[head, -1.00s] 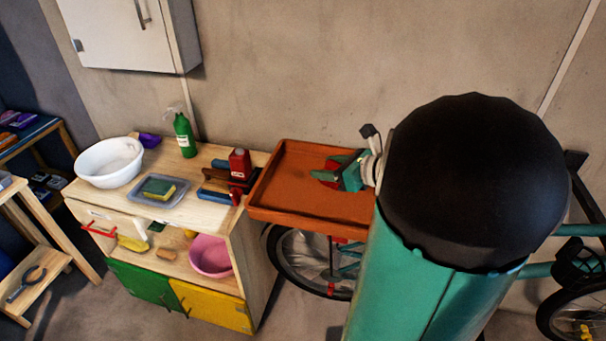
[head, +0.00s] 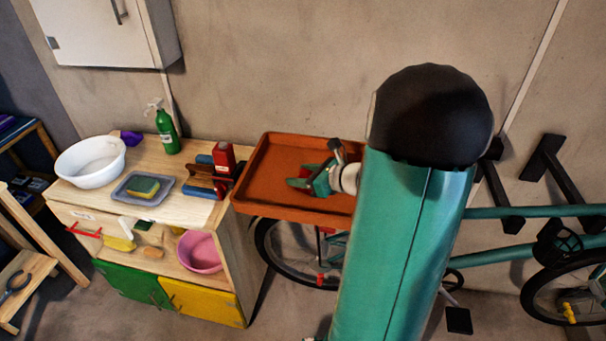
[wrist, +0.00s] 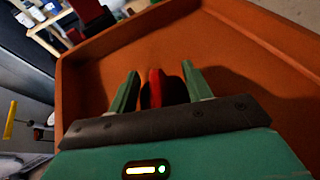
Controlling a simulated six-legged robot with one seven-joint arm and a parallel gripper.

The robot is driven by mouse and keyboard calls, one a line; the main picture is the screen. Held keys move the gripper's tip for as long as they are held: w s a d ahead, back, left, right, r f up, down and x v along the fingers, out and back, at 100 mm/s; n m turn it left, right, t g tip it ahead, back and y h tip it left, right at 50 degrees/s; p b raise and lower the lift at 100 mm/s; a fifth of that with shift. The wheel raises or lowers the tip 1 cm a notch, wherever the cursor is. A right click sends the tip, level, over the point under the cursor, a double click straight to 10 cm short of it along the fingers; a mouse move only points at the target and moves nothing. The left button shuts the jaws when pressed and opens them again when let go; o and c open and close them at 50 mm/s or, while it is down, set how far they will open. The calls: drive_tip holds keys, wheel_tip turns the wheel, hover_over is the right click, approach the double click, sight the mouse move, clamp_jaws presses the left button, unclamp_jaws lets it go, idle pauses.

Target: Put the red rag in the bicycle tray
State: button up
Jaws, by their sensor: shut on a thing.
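The bicycle tray (head: 272,195) is an orange-brown, shallow tray with a raised rim, beside the wooden cabinet and above a bicycle wheel. It fills most of the wrist view (wrist: 225,62). My gripper (head: 302,178) is over the tray's inside, low near its floor. In the wrist view, the red rag (wrist: 155,88) is a narrow red strip between the two green fingers of my gripper (wrist: 156,84). The gripper is shut on it. Whether the rag touches the tray floor is unclear. In the head view my gripper and arm mostly hide the rag.
The wooden cabinet (head: 178,200) left of the tray holds a white basin (head: 90,160), a sponge dish (head: 143,187), a green spray bottle (head: 167,131) and a red container (head: 223,160). A teal bicycle (head: 530,212) stands at right. The wall is close behind the tray.

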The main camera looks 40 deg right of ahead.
drive_tip(key=o, duration=1)
drive_tip(key=shift+c, duration=0.2)
